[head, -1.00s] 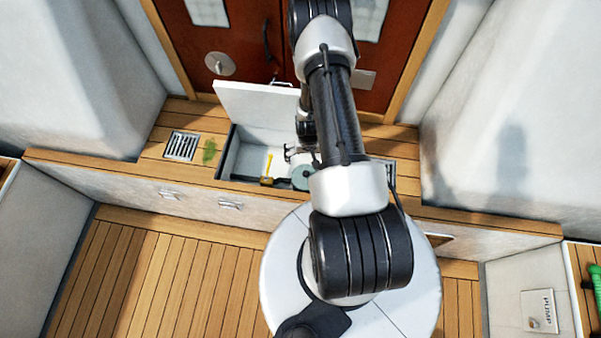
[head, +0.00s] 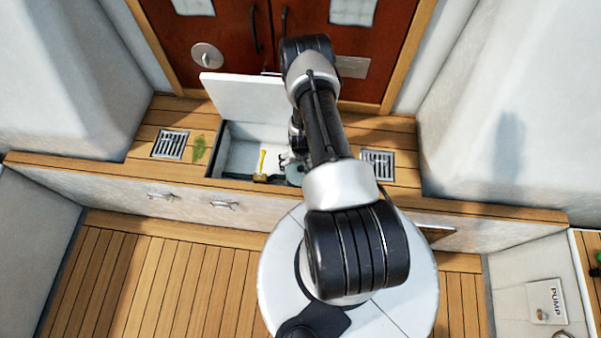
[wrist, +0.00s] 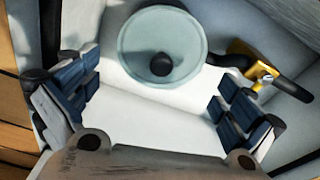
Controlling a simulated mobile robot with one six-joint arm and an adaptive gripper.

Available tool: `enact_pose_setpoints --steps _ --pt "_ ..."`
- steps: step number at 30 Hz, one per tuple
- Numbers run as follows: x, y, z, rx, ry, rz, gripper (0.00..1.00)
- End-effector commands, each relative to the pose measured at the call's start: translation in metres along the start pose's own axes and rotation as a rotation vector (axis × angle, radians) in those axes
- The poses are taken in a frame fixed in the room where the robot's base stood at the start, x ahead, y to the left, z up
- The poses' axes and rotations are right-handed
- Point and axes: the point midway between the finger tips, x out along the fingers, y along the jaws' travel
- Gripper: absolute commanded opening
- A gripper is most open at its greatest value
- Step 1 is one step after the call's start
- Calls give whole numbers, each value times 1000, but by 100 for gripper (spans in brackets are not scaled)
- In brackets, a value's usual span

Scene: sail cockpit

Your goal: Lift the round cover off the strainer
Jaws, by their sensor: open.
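The round cover (wrist: 162,38) is a pale green, translucent disc with a dark knob (wrist: 161,63) at its middle. It sits on the strainer inside the open locker, and the strainer body below it is hidden. In the head view the cover (head: 294,176) is partly hidden by my arm. My gripper (wrist: 158,95) is open and empty. In the wrist view its blue-padded fingers stand apart to the left and right, with the knob between and beyond them. In the head view my gripper (head: 284,159) is small, just behind the cover.
A yellow-handled valve (wrist: 255,68) with a dark hose sits beside the cover; the valve also shows in the head view (head: 262,168). The raised white locker lid (head: 245,95) stands behind. Drain grates (head: 170,145) and a green leaf (head: 199,149) lie on the ledge.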

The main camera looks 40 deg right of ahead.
Motion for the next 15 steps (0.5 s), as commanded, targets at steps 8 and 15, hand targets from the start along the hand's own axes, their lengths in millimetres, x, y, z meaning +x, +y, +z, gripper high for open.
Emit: enact_pose_setpoints --steps 8,15 --pt "36 -1 2 1 -1 0 100" --pt "35 -1 2 1 -1 0 96"
